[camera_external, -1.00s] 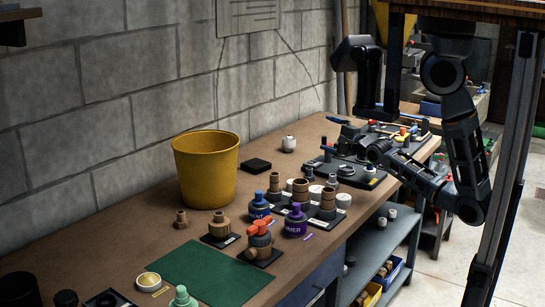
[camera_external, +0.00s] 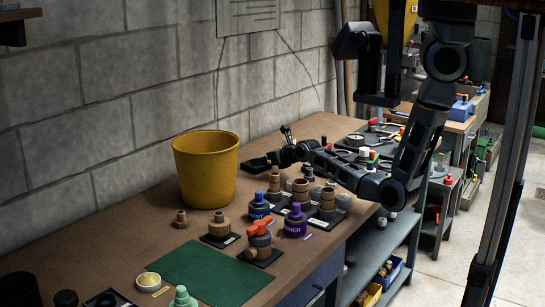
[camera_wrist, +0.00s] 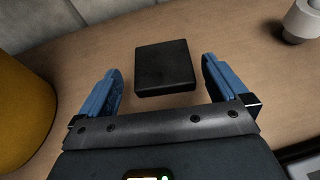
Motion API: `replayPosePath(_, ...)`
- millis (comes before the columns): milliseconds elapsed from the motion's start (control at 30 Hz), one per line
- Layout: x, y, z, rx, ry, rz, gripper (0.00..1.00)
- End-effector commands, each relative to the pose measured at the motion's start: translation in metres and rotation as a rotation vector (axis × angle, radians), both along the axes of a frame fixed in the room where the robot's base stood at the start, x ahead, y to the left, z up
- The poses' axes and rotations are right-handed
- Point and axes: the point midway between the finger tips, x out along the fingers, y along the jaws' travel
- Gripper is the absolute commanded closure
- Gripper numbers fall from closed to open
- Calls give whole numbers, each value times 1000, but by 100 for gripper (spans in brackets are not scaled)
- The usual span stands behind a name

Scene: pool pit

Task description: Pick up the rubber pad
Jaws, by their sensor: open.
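The rubber pad is the flat black square (camera_wrist: 165,67) lying on the brown bench top. In the wrist view it sits between and slightly ahead of my two blue fingers, with bare bench showing on both sides of it. In the external view the pad (camera_external: 254,165) is just right of the yellow bucket and partly hidden by my gripper (camera_external: 276,157). My gripper (camera_wrist: 162,68) is open and empty, pointing at the pad. I cannot tell how high the fingertips are above the bench.
The yellow bucket (camera_external: 205,172) stands close to the pad; it also shows in the wrist view (camera_wrist: 22,110). A pale round fitting (camera_wrist: 303,20) stands at the upper right. Bottles and fittings crowd the bench's front, beside a green mat (camera_external: 210,272). The block wall (camera_external: 100,120) is behind.

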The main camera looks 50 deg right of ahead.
Motion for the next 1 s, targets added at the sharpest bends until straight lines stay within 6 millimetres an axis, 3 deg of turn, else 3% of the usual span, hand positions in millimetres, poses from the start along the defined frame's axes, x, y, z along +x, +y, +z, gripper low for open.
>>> replayPosePath(533,17,-5,-8,-4,-1,-2,0)
replayPosePath(1000,56,-7,-32,-5,-2,-1,0)
